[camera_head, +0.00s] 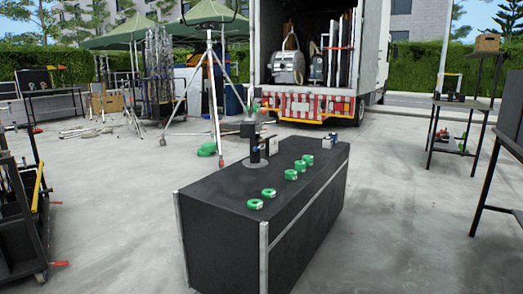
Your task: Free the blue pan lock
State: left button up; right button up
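A black upright device (254,148) with a round base stands on top of a large black case (222,190) in the middle of the view. A small blue and white part (272,146) shows at the right side of the device. It is too small here to tell whether it is the blue pan lock, or how it is set. Neither of my grippers shows in the head view.
Several green tape rolls (269,192) lie along the case top, with a small dark and white item (328,142) at its far right. A tripod (214,90) stands behind. A truck (310,60) is at the back. Shelves (462,103) stand right, a cart (25,215) left.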

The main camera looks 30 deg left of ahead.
aim_at(260, 145)
jog(key=i+j, duration=0.15)
jog(key=j, duration=0.25)
jog(key=i+j+u, duration=0.1)
jog(key=j, duration=0.25)
jog(key=i+j, duration=0.25)
jog(key=j, duration=0.15)
jog(key=i+j+u, duration=0.1)
jog(key=j, duration=0.25)
jog(key=i, duration=0.1)
